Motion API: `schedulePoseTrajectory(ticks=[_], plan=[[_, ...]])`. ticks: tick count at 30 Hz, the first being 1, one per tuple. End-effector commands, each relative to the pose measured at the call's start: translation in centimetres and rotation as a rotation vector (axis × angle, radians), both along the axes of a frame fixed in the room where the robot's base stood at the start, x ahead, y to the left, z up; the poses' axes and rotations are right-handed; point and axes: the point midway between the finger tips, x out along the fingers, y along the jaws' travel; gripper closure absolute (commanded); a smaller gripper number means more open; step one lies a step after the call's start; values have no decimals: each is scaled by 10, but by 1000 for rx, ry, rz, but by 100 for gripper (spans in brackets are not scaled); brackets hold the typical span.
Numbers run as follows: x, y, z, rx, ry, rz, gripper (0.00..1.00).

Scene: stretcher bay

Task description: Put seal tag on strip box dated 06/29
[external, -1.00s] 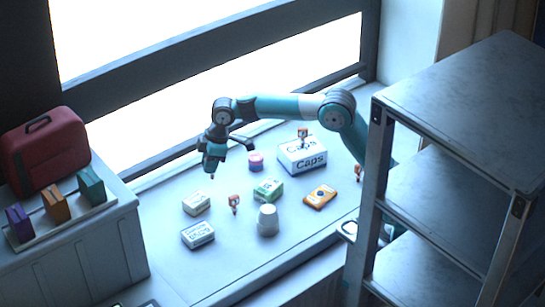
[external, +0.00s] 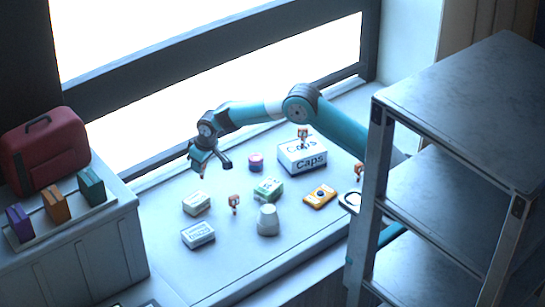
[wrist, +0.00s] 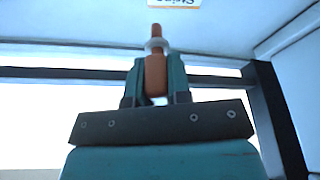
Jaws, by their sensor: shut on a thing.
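My gripper (external: 203,165) is shut on an orange-red seal tag (wrist: 156,72), held between its teal fingers, with a pale collar towards the tag's tip. The gripper is above the back left of the white counter, behind the white boxes. One white box (external: 197,203) is nearest to it, and a second white box (external: 198,236) lies in front of that. A green-and-white box (external: 268,190) lies to the right. In the wrist view a white label reading "Strips" (wrist: 174,3) shows upside down at the top edge. Dates are too small to read.
Other small orange tags stand on the counter (external: 235,204), at the right (external: 358,172) and on the Caps box (external: 302,157). A grey-white cup (external: 267,221), pink jar (external: 256,162) and orange item (external: 320,196) are nearby. A metal shelf (external: 450,110) stands at right.

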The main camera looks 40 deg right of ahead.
Motion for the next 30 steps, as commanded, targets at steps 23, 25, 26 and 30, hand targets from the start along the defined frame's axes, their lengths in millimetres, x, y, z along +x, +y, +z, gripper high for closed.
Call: schedulePoseTrajectory(ticks=[23,25,26,30], plan=[[0,0,-64,1,-1,2,100],[0,0,-67,1,-1,2,100],[0,0,-68,0,0,2,100],[0,0,-67,1,-1,2,59]])
